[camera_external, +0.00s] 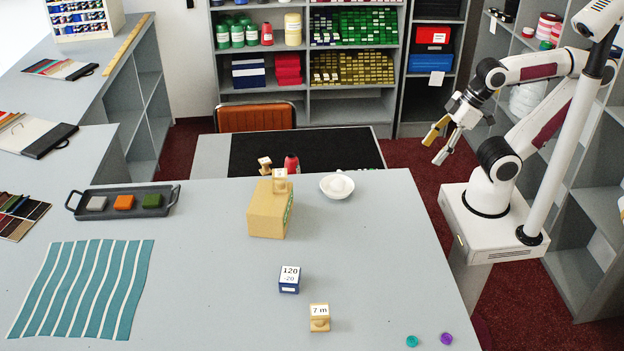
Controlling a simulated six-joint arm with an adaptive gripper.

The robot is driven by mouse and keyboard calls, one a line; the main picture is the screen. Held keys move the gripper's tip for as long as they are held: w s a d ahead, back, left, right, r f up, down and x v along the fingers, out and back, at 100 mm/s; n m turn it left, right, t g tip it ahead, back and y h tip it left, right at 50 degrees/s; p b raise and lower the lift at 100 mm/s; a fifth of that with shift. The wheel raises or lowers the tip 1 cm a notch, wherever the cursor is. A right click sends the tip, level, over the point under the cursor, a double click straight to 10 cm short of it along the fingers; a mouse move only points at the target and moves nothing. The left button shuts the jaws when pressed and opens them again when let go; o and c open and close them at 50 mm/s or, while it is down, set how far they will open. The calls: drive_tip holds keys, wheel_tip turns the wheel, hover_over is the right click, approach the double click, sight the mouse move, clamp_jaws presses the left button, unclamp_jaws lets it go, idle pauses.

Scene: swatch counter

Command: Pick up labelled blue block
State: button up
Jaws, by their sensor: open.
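The labelled blue block (289,280) stands on the grey counter, front of centre, with a white label reading "120" and a smaller line below on its top. My gripper (436,144) is open and empty, raised beyond the counter's right edge. It is well apart from the blue block, up and to the right of it in the picture. Nothing hides the block.
A tan block labelled "7 m" (319,318) stands close to the blue block. A cardboard box (267,213), a white bowl (337,187), a dark tray (152,201), and a striped cloth (83,289) lie around. Green (412,341) and purple (446,339) discs lie near the front.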

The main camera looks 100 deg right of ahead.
drive_tip(key=w+a+r+n+t+y, duration=0.1)
drive_tip(key=w+a+r+t+y, duration=0.15)
drive_tip(key=w+a, duration=0.55)
drive_tip(key=w+a+r+n+t+y, duration=0.15)
drive_tip(key=w+a+r, duration=0.35)
drive_tip(key=w, duration=0.5)
drive_tip(key=m+t+h, duration=0.4)
hover_over(297, 276)
drive_tip(key=s, duration=0.4)
wheel_tip(297, 276, down, 11)
drive_tip(key=f, duration=0.1)
drive_tip(key=f+h, duration=0.1)
drive_tip(key=f, duration=0.1)
drive_tip(key=s+a+f+h, duration=0.1)
drive_tip(key=f, duration=0.1)
drive_tip(key=shift+f+m, duration=0.2)
drive_tip(key=shift+m, duration=0.05)
drive_tip(key=shift+s+f+h, duration=0.2)
drive_tip(key=shift+f+h, duration=0.1)
drive_tip(key=shift+f, duration=0.2)
